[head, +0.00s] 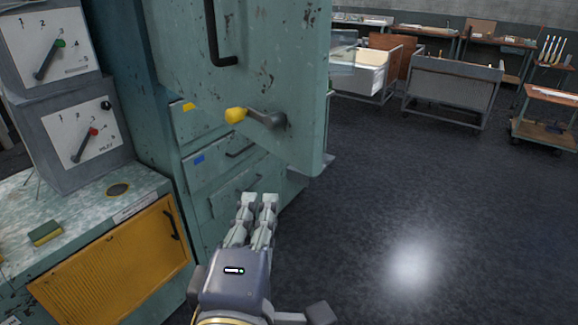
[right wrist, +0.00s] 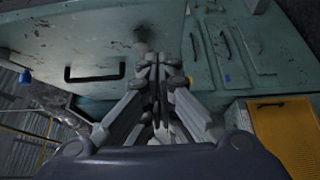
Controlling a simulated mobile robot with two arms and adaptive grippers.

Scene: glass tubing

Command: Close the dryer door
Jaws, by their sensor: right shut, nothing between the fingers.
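The dryer door (head: 290,60) is a scuffed green panel in the head view. It stands swung open, out from the green cabinet behind it. It carries a black bar handle (head: 223,60) near its top and a grey lever with a yellow knob (head: 236,115) lower down. My right gripper (head: 259,200) is shut and empty, just below the door's lower edge in the picture. In the right wrist view the gripper (right wrist: 162,68) points toward the door panel (right wrist: 75,40), with the black handle (right wrist: 95,74) to its left. I cannot tell whether it touches the door. My left gripper is out of view.
Drawers with yellow and blue tags (head: 198,158) lie behind the door. A bench (head: 80,200) with two dial boxes (head: 85,148) and a yellow panel (head: 115,270) stands at left. Carts (head: 455,90) stand at the back right. The dark floor (head: 400,190) at right is clear.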

